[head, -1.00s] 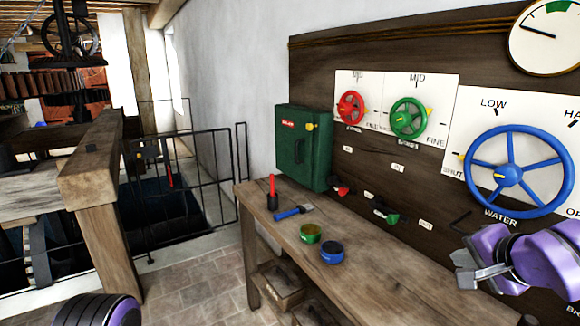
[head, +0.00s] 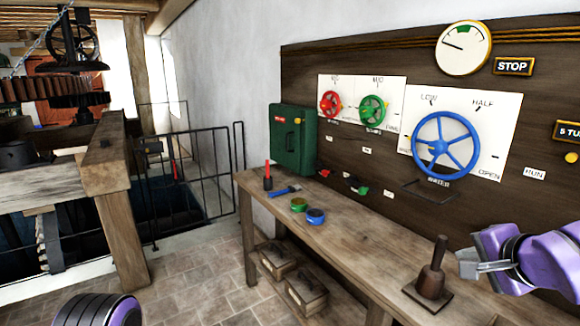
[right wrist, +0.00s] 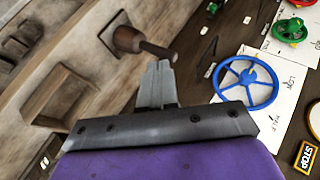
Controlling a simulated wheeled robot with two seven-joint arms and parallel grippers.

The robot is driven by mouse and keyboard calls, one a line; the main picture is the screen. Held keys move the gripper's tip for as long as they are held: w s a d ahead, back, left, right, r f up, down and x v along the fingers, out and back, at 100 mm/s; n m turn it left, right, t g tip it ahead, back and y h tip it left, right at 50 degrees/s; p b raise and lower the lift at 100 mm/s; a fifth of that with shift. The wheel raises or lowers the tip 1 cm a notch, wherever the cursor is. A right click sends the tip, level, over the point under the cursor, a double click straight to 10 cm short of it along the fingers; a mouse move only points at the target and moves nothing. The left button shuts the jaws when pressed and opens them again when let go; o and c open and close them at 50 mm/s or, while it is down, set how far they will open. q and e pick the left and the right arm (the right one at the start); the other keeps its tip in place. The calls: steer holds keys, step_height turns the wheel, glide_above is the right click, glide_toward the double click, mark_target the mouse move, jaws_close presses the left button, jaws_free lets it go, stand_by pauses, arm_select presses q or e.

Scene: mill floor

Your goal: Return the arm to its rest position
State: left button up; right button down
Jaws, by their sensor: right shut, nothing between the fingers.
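My right gripper (head: 470,268) is at the right of the head view, beside a brown wooden-handled tool on a square base (head: 432,278) and in front of the panel. Its fingers are shut with nothing between them. In the right wrist view the shut fingers (right wrist: 157,75) point toward the bench, with the wooden tool (right wrist: 130,40) beyond their tips. My right arm (head: 545,262) is purple and comes in from the right edge. A purple and black part of my body shows at the bottom left; no left gripper is visible.
The workbench (head: 350,250) holds green and blue bowls, a brush and a red-handled item. A panel behind carries red, green and blue (head: 445,146) handwheels and a gauge (head: 463,48). A green box (head: 293,140) hangs at its left. The floor at left is open before a railing.

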steer(key=w+a+f+m+h, duration=0.1)
steer(key=w+a+f, duration=0.15)
steer(key=f, duration=0.45)
steer(key=w+a+f+m+h, duration=0.1)
steer(key=w+a+f+m, duration=0.15)
steer(key=f, duration=0.55)
steer(key=s+a+f+n+g, duration=0.25)
steer(key=s+f, duration=0.25)
steer(key=f, duration=0.6)
steer(key=s+d+f+n+g, duration=0.2)
steer(key=s+f+n, duration=0.2)
steer(key=s+f, duration=0.6)
steer(key=s+d+f+n+g+h, duration=0.1)
steer(key=s+f+n, duration=0.4)
steer(key=s+f, duration=0.5)
steer(key=s+d+g, duration=0.1)
steer(key=s+g, duration=0.1)
steer(key=s, duration=0.4)
steer(key=shift+d+f, duration=0.3)
steer(key=shift+d, duration=0.05)
